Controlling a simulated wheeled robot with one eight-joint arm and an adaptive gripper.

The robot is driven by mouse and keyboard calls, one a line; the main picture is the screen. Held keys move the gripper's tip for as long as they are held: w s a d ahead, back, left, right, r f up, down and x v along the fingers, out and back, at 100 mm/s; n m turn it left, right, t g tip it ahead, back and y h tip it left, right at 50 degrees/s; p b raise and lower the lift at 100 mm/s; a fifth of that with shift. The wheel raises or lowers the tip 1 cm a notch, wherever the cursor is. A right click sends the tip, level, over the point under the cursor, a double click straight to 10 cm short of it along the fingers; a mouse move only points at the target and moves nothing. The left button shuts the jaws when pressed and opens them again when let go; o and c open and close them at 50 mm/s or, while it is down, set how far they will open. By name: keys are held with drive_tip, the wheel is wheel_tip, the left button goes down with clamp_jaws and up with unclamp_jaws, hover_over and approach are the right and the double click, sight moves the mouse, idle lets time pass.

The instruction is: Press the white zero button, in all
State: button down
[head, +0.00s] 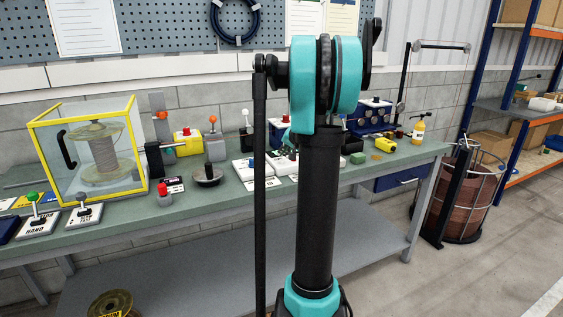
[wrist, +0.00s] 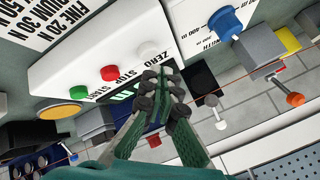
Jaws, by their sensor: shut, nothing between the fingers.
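In the wrist view, a white control box (wrist: 85,50) carries a row of three round buttons marked ZERO, STOP and START. The START button (wrist: 78,92) is green and the STOP button (wrist: 109,72) is red. The white zero button (wrist: 147,48) is pale against the white box, beside the ZERO lettering. My gripper (wrist: 160,75) is shut and empty, its fingertips over the box's edge close to the ZERO lettering. I cannot tell whether the tips touch the box. In the head view, my arm hides most of this area.
A blue knob (wrist: 225,20) stands on a neighbouring white unit. A basket (head: 470,200) stands beyond the bench's right end.

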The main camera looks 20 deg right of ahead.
sight(283, 161)
drive_tip(key=shift+f, duration=0.2)
drive_tip(key=shift+f, duration=0.2)
drive_tip(key=shift+f, duration=0.5)
idle(0.8)
drive_tip(key=shift+r, duration=0.9)
drive_tip(key=shift+r, duration=2.5)
